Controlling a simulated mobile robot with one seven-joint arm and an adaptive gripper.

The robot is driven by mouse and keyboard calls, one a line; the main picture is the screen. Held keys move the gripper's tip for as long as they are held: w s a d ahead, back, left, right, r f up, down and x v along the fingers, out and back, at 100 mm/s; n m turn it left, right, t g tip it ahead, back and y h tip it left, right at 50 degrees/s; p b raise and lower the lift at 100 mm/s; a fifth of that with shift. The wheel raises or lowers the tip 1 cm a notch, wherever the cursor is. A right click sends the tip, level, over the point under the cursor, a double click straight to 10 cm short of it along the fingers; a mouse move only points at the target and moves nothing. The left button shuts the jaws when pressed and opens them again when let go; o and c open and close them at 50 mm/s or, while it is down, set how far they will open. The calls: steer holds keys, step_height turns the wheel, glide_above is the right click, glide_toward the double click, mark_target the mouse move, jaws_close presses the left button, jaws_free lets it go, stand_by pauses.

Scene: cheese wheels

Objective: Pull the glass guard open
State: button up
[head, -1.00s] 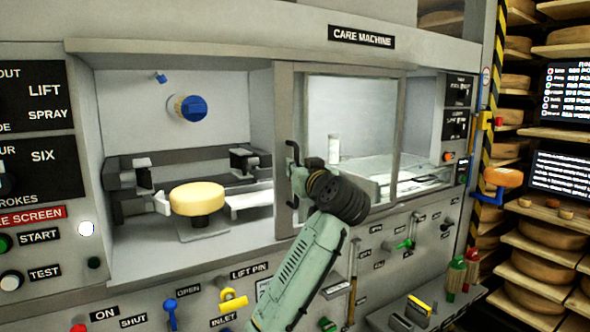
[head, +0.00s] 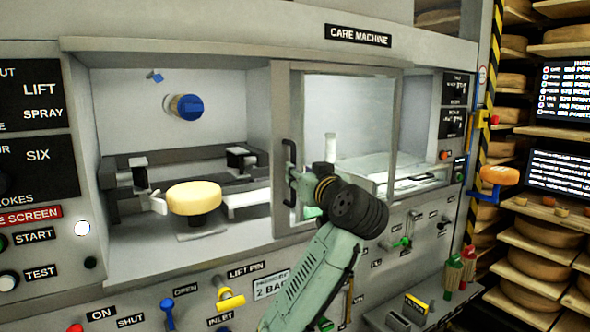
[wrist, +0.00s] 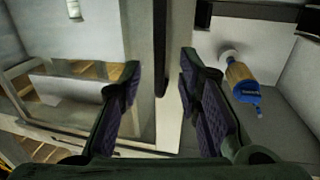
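The glass guard (head: 349,110) is a clear pane in a grey frame, standing across the right part of the care machine's opening. Its black upright handle (head: 290,165) is on the frame's left edge. My gripper (head: 302,188) is at the handle's right, partly hidden by my wrist in the head view. In the wrist view my gripper (wrist: 156,85) is open, with its two fingers wide apart. The black handle (wrist: 161,45) shows between them in the picture; contact cannot be told. The glass pane (wrist: 70,95) shows at left there.
A blue and tan tool (wrist: 240,82) shows at right in the wrist view. Levers and switches line the front panel below.

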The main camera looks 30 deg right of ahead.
steer(key=s+a, duration=0.1)
steer(key=s, duration=0.5)
steer(key=shift+a, duration=0.1)
stand_by(0.3)
